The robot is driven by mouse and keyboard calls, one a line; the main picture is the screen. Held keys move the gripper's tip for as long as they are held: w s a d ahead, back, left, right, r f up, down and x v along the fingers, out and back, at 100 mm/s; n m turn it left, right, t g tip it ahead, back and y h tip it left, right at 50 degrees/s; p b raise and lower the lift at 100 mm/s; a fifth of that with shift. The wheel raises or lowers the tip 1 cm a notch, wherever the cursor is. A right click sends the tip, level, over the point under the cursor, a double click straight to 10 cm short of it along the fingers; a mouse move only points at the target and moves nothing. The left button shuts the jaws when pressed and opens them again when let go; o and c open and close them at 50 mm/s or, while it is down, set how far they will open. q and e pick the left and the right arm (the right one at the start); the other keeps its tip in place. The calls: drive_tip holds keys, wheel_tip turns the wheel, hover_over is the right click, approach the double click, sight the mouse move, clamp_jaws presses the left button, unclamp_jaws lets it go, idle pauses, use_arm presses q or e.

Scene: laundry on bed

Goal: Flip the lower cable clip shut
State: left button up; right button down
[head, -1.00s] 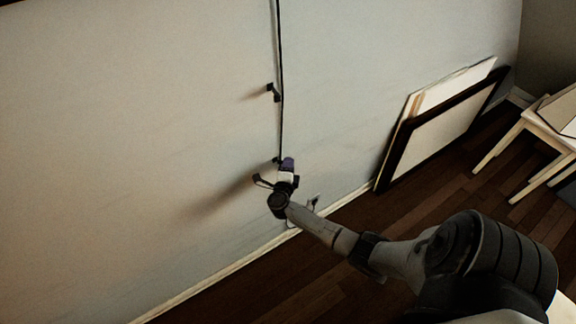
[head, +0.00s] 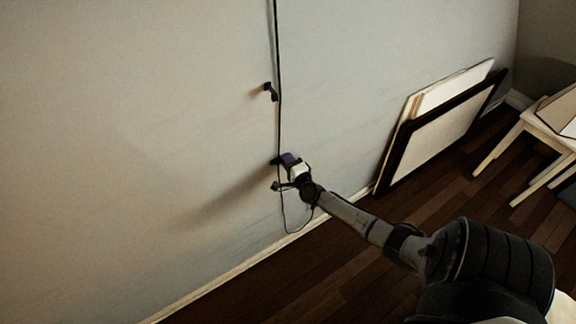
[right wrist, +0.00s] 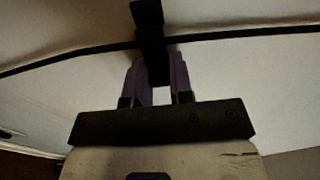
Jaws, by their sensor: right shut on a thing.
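The lower cable clip (head: 275,161) is a small dark piece on the wall, partly hidden by my right gripper (head: 285,160). In the right wrist view the black clip (right wrist: 149,22) reaches down between the purple fingers of the right gripper (right wrist: 156,66), which are shut on its near part. The thin black cable (head: 279,110) runs down the wall to the clip; in the right wrist view the cable (right wrist: 235,35) passes across behind the clip part. I cannot tell whether the clip is fully closed. My left gripper is not in view.
An upper cable clip (head: 270,91) sits on the wall beside the cable. Framed panels (head: 445,125) lean on the wall at the right. A pale stool (head: 535,130) stands farther right. The wall left of the cable is bare.

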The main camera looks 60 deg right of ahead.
drive_tip(key=shift+d+y, duration=0.1)
drive_tip(key=shift+y, duration=0.2)
drive_tip(key=c, duration=1)
unclamp_jaws()
drive_tip(key=v, duration=1.3)
drive_tip(key=shift+s+p, duration=0.35)
drive_tip(key=shift+p, duration=0.1)
drive_tip(key=shift+f+n, duration=0.1)
drive_tip(key=shift+n, duration=0.3)
